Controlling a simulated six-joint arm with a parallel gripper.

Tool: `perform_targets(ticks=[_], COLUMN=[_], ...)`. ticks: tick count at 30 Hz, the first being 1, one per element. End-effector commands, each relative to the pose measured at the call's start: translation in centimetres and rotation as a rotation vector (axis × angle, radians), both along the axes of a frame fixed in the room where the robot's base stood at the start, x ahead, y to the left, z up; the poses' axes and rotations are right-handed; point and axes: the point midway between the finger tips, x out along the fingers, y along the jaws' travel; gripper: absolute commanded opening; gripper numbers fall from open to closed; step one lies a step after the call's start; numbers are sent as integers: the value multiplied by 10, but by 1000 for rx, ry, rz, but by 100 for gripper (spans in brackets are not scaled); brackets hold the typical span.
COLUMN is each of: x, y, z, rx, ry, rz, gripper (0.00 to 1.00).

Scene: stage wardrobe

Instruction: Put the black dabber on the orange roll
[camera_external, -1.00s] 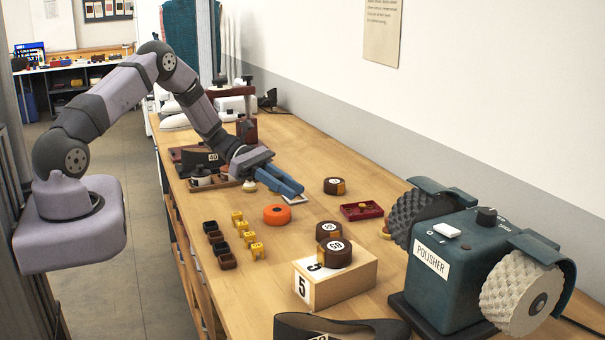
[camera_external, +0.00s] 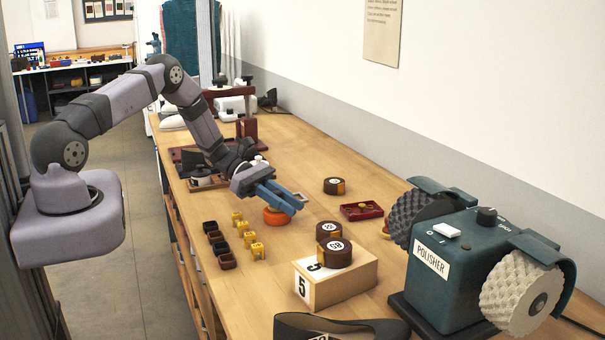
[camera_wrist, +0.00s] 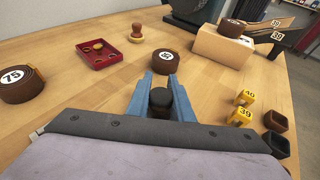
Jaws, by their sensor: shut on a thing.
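The black dabber (camera_wrist: 160,98) stands between the blue fingers of my gripper (camera_wrist: 158,92) in the wrist view, which are shut on it. In the external view my gripper (camera_external: 281,198) is right over the orange roll (camera_external: 276,217), and its fingers hide the roll's top. The dabber is hidden by the fingers there, so I cannot tell whether it touches the roll. The roll is hidden in the wrist view.
Brown rolls (camera_external: 334,186) lie around, with two on a numbered wooden block (camera_external: 336,280). A red tray (camera_external: 362,211) is to the right. Yellow tags (camera_external: 257,250) and dark small cups (camera_external: 227,261) stand at left. The green polisher (camera_external: 440,270) stands at front right.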

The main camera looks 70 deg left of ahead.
Motion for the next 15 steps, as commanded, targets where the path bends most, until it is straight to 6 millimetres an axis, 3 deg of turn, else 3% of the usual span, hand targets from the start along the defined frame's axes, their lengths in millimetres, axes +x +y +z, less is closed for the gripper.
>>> perform_targets(ticks=[3, 4, 6, 15], x=[0, 0, 0, 0], y=[0, 0, 0, 0], z=[-4, -4, -3, -2], rx=[0, 0, 0, 0], ry=[0, 0, 0, 0], rz=[0, 0, 0, 0], gripper=[0, 22, 39, 39])
